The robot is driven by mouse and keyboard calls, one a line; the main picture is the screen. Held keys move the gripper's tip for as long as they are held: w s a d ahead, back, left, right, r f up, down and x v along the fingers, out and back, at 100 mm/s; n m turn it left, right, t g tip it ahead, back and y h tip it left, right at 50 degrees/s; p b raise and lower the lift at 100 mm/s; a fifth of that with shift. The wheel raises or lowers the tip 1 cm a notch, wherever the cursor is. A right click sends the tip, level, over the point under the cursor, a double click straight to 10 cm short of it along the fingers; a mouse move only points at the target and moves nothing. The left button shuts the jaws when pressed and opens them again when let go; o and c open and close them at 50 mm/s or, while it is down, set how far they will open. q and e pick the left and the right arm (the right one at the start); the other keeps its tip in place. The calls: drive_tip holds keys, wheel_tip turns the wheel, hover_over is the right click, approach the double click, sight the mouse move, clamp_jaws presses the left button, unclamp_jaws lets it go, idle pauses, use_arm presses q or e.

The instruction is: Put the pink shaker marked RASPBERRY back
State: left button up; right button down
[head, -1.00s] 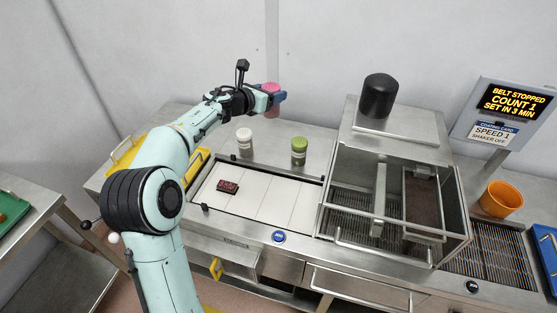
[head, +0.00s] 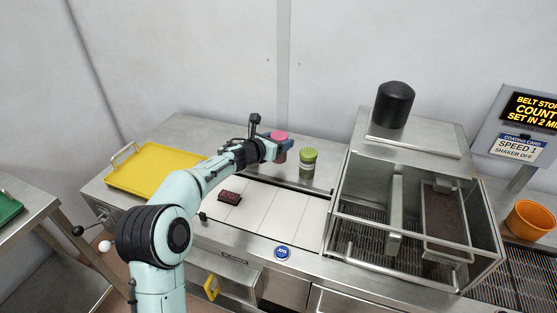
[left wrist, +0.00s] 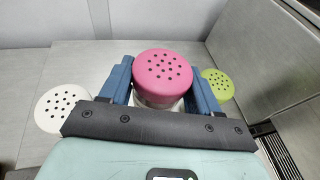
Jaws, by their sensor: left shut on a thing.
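The pink-lidded shaker (head: 279,136) is in my left gripper (head: 272,149), whose blue fingers stand either side of it. In the left wrist view its round pink lid (left wrist: 164,66) with several holes faces up between the fingers, and it looks upright. No RASPBERRY marking can be read. It is at the back of the counter, just left of the green-lidded shaker (head: 308,160). I cannot tell whether its base touches the counter. The white-lidded shaker (left wrist: 62,108) shows left of the gripper in the wrist view and is hidden in the head view. My right gripper is out of view.
A white belt (head: 270,213) with a dark red block (head: 229,197) lies in front of the shakers. A glass-sided machine (head: 415,215) stands to the right, an orange cup (head: 530,219) beyond it. A yellow tray (head: 150,167) lies left. The counter behind the shakers is clear.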

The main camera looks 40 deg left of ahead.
use_arm(q)
wheel_tip(320, 180, down, 4)
drive_tip(key=shift+f+b, duration=0.25)
drive_tip(key=shift+b, duration=1)
drive_tip(key=shift+r, duration=0.1)
drive_tip(key=shift+f, duration=0.2)
drive_tip(key=o, duration=1.1)
